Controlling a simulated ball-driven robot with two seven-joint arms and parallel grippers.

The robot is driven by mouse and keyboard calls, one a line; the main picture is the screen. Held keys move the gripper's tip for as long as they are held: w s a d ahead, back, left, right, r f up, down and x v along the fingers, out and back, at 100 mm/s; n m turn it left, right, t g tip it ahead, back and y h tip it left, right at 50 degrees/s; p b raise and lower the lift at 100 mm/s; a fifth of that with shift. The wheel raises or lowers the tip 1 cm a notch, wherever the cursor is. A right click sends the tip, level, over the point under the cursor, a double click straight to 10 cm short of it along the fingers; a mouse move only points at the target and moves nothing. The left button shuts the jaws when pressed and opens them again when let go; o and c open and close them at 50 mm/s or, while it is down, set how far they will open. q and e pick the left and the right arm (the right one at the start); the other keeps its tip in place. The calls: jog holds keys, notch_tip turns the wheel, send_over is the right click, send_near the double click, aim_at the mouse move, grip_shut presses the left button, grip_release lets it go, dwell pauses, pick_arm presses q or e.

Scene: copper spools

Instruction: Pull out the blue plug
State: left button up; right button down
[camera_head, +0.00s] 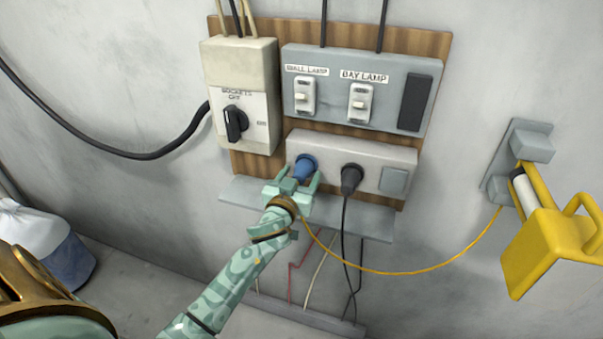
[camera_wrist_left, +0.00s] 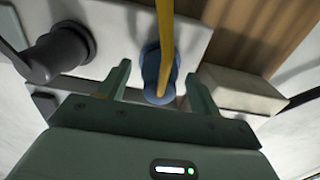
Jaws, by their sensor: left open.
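The blue plug (camera_head: 305,166) sits in the left socket of the grey socket box (camera_head: 372,154) on the wall board. A yellow cord (camera_head: 386,273) runs from it. My left gripper (camera_head: 294,182) is open just below and in front of the plug. In the left wrist view the blue plug (camera_wrist_left: 152,72) shows between the spread fingers of the left gripper (camera_wrist_left: 158,72), with gaps on both sides. The yellow cord (camera_wrist_left: 166,30) crosses in front of the plug there. My right gripper is not in view.
A black plug (camera_head: 351,178) with a black cord sits right of the blue plug. A rotary sockets switch (camera_head: 235,123) is up left, its knob near OFF. Lamp switches (camera_head: 360,102) are above, a grey ledge (camera_head: 345,219) below. A yellow lamp (camera_head: 540,250) hangs right.

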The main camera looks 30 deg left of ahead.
pick_arm(q)
jog(key=shift+x, duration=0.8)
dwell(0.7)
jog(key=shift+c, duration=0.3)
jog(key=c, duration=1.3)
jog(key=shift+o, duration=0.2)
jog(key=p+v, duration=0.1)
jog(key=v, duration=0.5)
jog(key=shift+p, duration=0.4)
